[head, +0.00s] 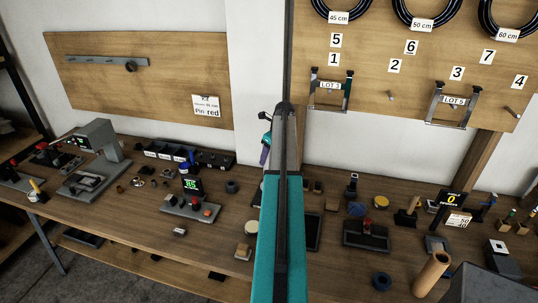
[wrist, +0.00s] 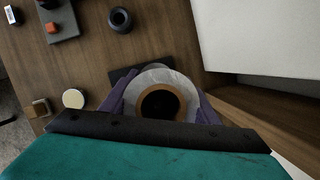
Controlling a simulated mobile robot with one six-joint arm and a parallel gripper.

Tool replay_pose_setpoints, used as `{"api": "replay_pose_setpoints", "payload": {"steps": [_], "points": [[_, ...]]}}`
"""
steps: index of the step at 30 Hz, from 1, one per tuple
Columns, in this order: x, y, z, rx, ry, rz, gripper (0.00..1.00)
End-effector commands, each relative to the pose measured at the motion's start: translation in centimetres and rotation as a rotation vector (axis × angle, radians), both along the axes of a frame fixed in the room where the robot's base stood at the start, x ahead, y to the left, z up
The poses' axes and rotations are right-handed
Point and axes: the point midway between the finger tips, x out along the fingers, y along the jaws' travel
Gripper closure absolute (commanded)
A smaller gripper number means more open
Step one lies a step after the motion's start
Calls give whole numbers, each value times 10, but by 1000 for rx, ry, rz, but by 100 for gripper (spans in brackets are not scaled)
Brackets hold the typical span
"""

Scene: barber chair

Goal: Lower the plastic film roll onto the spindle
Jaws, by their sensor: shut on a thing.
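My gripper (wrist: 160,100) has two purple fingers, shut on the plastic film roll (wrist: 180,83) from both sides. The roll is pale and translucent with a brown core around a dark hole, seen from above in the wrist view. A dark flat plate (wrist: 119,76) shows partly from under it. I cannot tell whether the roll touches it. No spindle can be made out; the roll and my arm cover that area. In the head view my gripper (head: 266,148) shows as a purple finger beside my arm, near the back wall, and the roll is hidden.
A black ring (head: 232,186), a pale disc (head: 250,227) and a wooden block (head: 243,252) stand on the workbench (head: 130,226) left of my arm. A control box with a green display (head: 192,184) is farther left. A pegboard (head: 430,60) rises behind at right.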

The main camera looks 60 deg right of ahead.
Motion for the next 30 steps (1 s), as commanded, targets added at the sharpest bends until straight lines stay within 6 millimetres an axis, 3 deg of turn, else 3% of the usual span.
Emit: {"api": "replay_pose_setpoints", "payload": {"steps": [18,30], "points": [[0,0,-27,0,0,0,86],[0,0,-33,0,-1,0,86]]}}
